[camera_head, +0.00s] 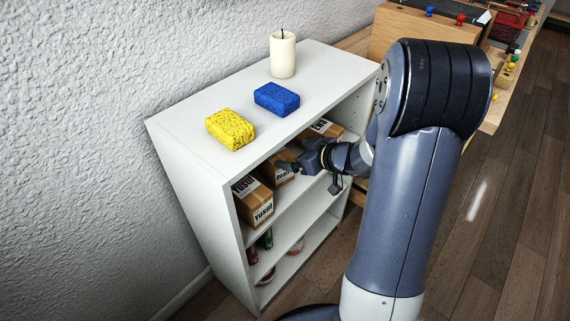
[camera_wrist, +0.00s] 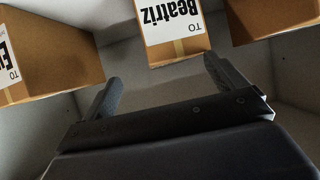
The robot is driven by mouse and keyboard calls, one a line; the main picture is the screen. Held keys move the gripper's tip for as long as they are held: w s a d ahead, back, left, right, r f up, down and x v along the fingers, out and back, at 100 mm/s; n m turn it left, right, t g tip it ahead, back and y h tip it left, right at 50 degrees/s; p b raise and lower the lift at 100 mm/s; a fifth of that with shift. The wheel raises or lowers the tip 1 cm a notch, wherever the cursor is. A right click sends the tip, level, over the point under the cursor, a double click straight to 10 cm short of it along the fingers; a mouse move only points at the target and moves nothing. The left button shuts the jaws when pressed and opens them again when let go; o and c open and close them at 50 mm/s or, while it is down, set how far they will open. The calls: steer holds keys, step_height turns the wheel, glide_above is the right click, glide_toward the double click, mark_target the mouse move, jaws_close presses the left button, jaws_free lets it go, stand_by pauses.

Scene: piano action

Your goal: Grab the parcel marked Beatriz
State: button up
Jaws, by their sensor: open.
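The parcel marked Beatriz is a brown box with a white label; it shows at the top middle of the wrist view (camera_wrist: 168,28), its lettering upside down. In the head view the middle parcel (camera_head: 280,174) on the upper shelf is partly covered by my gripper (camera_head: 302,167). My gripper is open and empty at the shelf front. In the wrist view its two fingers (camera_wrist: 166,85) stand apart, with the Beatriz parcel beyond them, roughly centred between them. I see no contact with the parcel.
A parcel marked Yusuf (camera_head: 254,203) stands at the left of the shelf, another parcel (camera_head: 324,128) at the right. The white bookcase (camera_head: 190,140) has a top board close above. A yellow sponge (camera_head: 230,129), blue sponge (camera_head: 276,99) and candle (camera_head: 283,55) stand on top.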

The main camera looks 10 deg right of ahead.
mark_target(286, 152)
steer(key=b+x, duration=0.1)
steer(key=x, duration=0.4)
steer(key=shift+f+b, duration=0.15)
steer(key=shift+b, duration=0.25)
steer(key=shift+d, duration=0.15)
steer(key=c, duration=1.9)
steer(key=shift+r, duration=0.2)
jaws_close()
